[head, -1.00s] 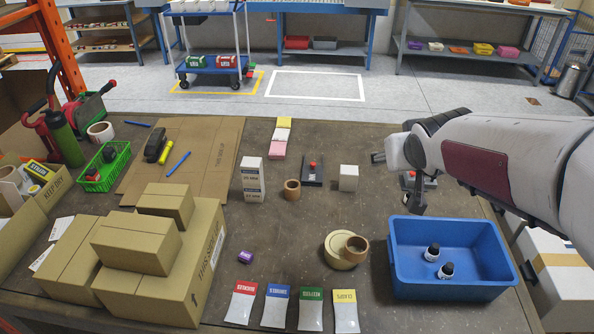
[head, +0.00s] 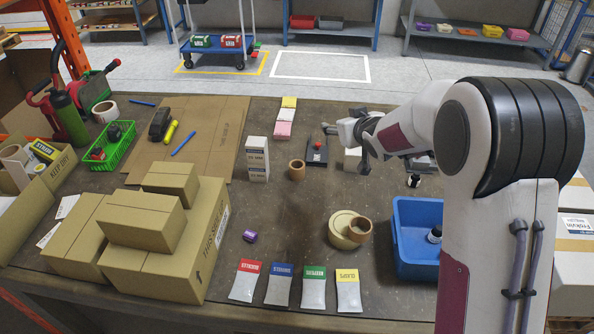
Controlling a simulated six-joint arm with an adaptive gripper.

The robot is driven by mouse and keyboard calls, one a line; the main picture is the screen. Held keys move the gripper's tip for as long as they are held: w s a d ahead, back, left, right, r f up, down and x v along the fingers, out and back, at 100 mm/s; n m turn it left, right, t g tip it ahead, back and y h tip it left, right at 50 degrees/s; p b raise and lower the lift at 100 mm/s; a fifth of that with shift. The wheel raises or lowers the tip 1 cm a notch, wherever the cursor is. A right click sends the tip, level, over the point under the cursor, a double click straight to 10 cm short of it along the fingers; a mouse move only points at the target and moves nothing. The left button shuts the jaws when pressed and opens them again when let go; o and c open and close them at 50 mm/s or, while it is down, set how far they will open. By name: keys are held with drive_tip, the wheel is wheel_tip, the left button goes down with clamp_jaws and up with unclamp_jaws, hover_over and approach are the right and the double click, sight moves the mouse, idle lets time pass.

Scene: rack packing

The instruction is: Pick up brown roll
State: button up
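Two brown rolls show in the head view. One brown roll (head: 297,170) stands on the table to the right of a white box. The other brown roll (head: 360,230) rests at the right side of a wider tan roll (head: 341,231); I cannot tell whether it lies on it or leans against it. My gripper (head: 346,149) is above the back middle of the table, to the right of the first brown roll and apart from both. Its fingers look spread, with nothing held between them. A white cube (head: 352,160) is partly hidden behind it.
A blue bin (head: 401,262) stands at right, partly hidden by my arm, with a dark bottle (head: 434,236) inside. Another small bottle (head: 414,181) stands behind it. Stacked cartons (head: 165,245) fill the left. A white box (head: 257,158) stands close left of the first brown roll.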

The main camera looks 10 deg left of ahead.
drive_tip(key=w+a+f+n+y, duration=0.1)
drive_tip(key=w+a+f+y, duration=0.15)
drive_tip(key=a+f, duration=0.3)
drive_tip(key=n+y, duration=0.1)
drive_tip(key=y, duration=0.1)
hover_over(301, 169)
wheel_tip(301, 169, down, 8)
drive_tip(key=shift+g, duration=0.3)
drive_tip(key=shift+s+f, duration=0.1)
drive_tip(key=shift+f, duration=1.65)
drive_tip(key=shift+f, duration=0.1)
drive_tip(key=shift+f, duration=1.75)
drive_tip(key=shift+x, duration=1.45)
